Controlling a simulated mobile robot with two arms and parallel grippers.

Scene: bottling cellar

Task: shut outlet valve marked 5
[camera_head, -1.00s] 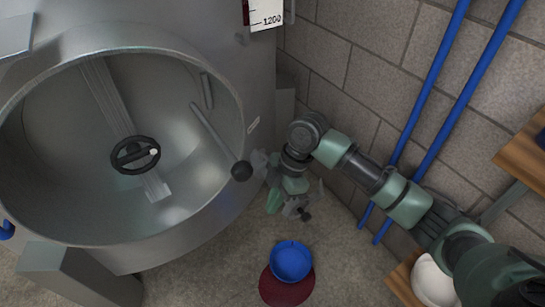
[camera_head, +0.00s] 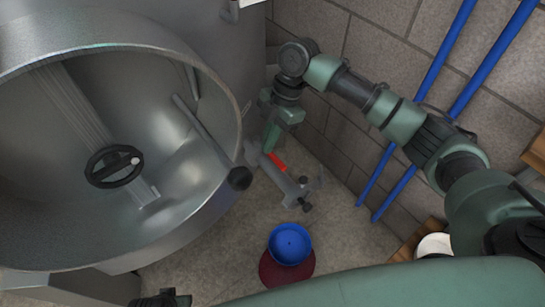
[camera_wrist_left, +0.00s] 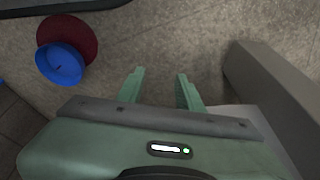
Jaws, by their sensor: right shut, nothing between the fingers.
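In the head view an outlet valve with a red handle (camera_head: 277,162) sits low on the tank's right side, on a grey outlet pipe (camera_head: 291,188). The handle looks roughly in line with the pipe. No number 5 is readable. My right gripper (camera_head: 270,138) is shut and empty, fingers pointing down just above the handle's upper end; I cannot tell if they touch it. My left gripper (camera_wrist_left: 160,88) is open and empty in the left wrist view, over the floor.
The steel tank's round opening (camera_head: 222,85) fills the left, with a black handwheel (camera_head: 113,166) and a ball-ended lever (camera_head: 239,178). Blue pipes (camera_head: 440,60) run along the block wall.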

